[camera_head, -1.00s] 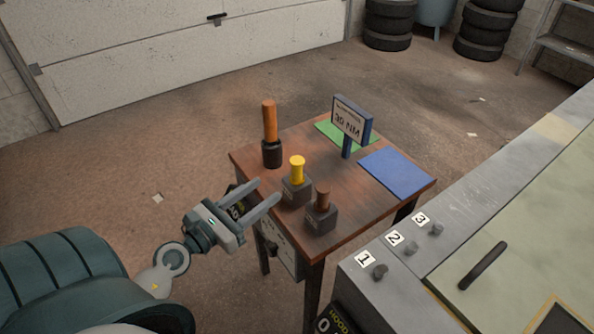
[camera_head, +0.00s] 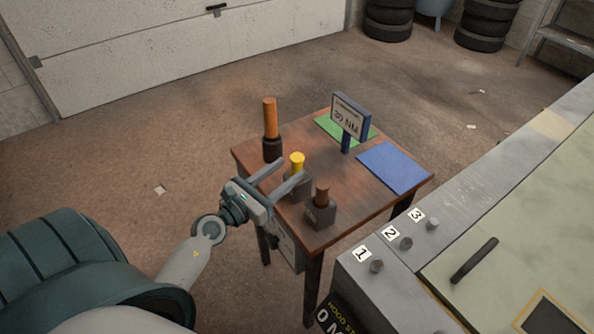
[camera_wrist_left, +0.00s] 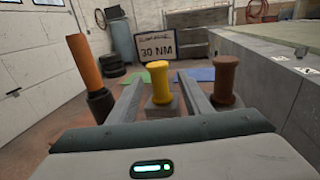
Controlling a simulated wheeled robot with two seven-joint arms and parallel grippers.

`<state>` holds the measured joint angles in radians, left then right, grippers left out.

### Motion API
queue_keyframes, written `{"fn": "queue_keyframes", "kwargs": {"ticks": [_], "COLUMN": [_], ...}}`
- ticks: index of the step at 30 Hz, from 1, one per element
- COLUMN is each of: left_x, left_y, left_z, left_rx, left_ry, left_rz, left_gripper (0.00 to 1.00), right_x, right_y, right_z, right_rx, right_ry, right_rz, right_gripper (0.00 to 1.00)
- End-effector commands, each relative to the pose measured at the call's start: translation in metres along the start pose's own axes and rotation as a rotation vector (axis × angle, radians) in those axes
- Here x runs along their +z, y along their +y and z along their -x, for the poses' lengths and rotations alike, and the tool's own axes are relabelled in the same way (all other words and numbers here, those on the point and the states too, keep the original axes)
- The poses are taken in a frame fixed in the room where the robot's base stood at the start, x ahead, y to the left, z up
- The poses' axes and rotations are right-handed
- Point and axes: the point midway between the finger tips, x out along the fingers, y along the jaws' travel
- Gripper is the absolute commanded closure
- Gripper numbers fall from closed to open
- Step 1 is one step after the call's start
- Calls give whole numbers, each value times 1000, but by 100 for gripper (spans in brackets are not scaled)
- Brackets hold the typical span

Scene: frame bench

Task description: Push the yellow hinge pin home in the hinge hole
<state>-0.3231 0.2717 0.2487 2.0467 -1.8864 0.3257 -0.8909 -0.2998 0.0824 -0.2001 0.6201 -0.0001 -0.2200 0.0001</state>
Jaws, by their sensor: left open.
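The yellow hinge pin (camera_head: 297,162) stands upright in a dark grey block (camera_head: 303,190) on the small wooden table. Its head and part of its neck show above the block; the hole itself is hidden. My left gripper (camera_head: 293,170) is open, its two fingers reaching in from the left at the pin. In the left wrist view the yellow pin (camera_wrist_left: 158,80) shows between the two finger lines, just ahead. I cannot tell whether the fingers touch it. The gripper hides part of the block. My right gripper is not in view.
A brown pin (camera_head: 322,193) in a similar block stands nearer the table's front corner. An orange-handled tool (camera_head: 270,118) in a black holder stands behind left. A grey bench (camera_head: 385,290) is at right.

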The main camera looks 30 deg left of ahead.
Motion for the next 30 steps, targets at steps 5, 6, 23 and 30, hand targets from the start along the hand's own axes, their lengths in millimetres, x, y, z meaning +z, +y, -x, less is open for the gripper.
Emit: {"fn": "queue_keyframes", "kwargs": {"ticks": [5,6,23,30], "left_x": [1,1,-4,-3], "left_y": [2,2,3,3], "left_z": [-14,-19,-51,-51], "left_rx": [0,0,0,0], "left_ry": [-1,-1,-1,0], "left_rz": [0,0,0,0], "left_gripper": [55,55,55,55], "right_x": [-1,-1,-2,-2], "right_y": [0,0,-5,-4], "right_z": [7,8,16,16], "right_rx": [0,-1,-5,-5], "right_ry": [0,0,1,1], "right_rz": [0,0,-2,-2], "right_gripper": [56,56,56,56]}}
